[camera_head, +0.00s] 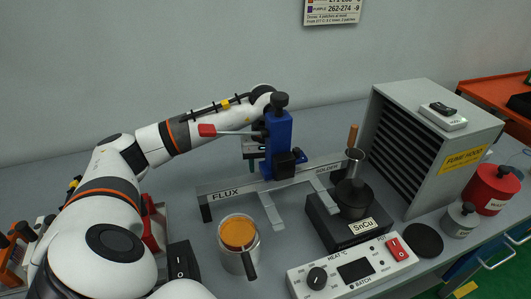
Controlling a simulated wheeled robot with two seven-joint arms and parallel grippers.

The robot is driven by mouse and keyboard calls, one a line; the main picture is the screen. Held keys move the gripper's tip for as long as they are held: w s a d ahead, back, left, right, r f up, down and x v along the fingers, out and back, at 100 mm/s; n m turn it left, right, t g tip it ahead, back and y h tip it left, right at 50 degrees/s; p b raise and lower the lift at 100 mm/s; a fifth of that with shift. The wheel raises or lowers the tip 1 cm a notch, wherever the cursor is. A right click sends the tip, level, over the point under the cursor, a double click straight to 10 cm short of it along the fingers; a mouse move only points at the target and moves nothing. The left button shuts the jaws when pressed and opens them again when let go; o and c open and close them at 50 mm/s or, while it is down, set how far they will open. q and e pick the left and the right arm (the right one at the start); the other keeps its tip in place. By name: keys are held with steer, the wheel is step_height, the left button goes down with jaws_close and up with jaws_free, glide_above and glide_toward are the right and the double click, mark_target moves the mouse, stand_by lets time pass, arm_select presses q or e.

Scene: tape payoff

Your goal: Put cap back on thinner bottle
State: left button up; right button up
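A small grey metal bottle (461,221) with a label too small to read stands upright at the right, beside the red waste can; it looks like the thinner bottle. A small dark piece (468,207) sits at its top; I cannot tell if this is the cap or the bare neck. I see no separate loose cap for certain. My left arm reaches in from the left, and its gripper (253,146) is beside the blue upright of the stand, far from the bottle. Its fingers are small and partly hidden. My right gripper is out of view.
A fume hood (430,145), red waste can (494,189), black disc (425,240), SnCu pot (353,200) and heater control box (350,268) crowd the right. The blue stand (279,145) sits on a rail marked FLUX and SOLDER. An orange-topped cup (238,238) stands in front.

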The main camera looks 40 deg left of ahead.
arm_select(q)
steer(key=shift+c, duration=0.2)
steer(key=c, duration=1)
step_height(320, 180, up, 10)
stand_by(0.4)
